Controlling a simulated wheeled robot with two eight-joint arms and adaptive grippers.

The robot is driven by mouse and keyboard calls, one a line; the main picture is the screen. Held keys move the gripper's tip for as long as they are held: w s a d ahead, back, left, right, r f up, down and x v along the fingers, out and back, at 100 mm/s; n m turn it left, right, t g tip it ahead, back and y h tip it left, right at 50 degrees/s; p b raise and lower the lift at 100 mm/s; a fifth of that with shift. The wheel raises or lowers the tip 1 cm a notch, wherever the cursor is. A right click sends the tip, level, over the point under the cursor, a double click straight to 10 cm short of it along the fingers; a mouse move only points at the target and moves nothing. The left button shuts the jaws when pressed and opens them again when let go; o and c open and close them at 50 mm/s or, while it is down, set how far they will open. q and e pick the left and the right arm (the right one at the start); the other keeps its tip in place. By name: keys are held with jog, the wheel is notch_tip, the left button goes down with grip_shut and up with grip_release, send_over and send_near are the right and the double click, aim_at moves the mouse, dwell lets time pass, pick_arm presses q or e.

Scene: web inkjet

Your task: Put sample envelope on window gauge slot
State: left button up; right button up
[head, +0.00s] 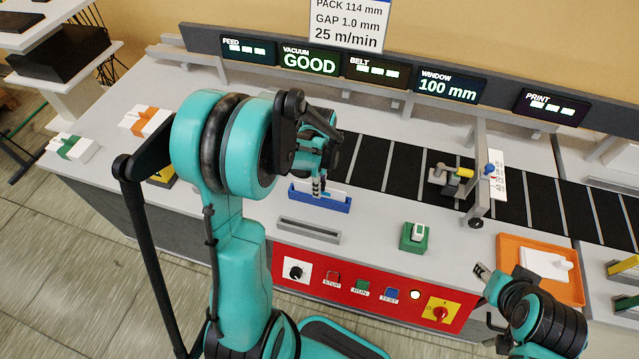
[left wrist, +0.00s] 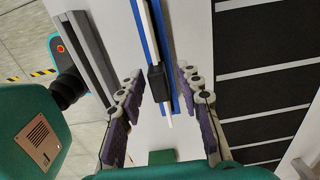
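A thin white piece that looks like the sample envelope (left wrist: 144,30) stands edge-up in the blue holder (head: 322,202), with a small black block (left wrist: 156,78) on it. The blue holder also shows in the left wrist view (left wrist: 166,45). My left gripper (head: 318,186) is over this holder. In the left wrist view its fingers (left wrist: 161,72) are apart, one on each side of the black block, with gaps. A grey slotted block (head: 308,231) lies in front of the blue holder; I cannot tell if it is the window gauge slot. My right gripper (head: 483,271) is near the orange tray, its opening unclear.
A black belt (head: 370,163) runs behind the holder, with a gauge bracket (head: 478,180) over it. A green block with a white top (head: 413,238) stands right of the holder. The orange tray (head: 512,255) is at right; a red button panel (head: 380,293) is along the front.

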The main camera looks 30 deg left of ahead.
pick_arm(q)
notch_tip(320, 180, up, 12)
jog(key=p, duration=0.3)
jog(key=s+d+r+n+t, duration=0.6)
jog(key=s+d+n, duration=0.4)
jog(key=n, duration=0.5)
jog(key=shift+s+d+r+t, duration=0.2)
jog(key=shift+s+d+t, duration=0.1)
jog(key=shift+s+t, duration=0.25)
pick_arm(e)
jog(key=shift+r, duration=1.6)
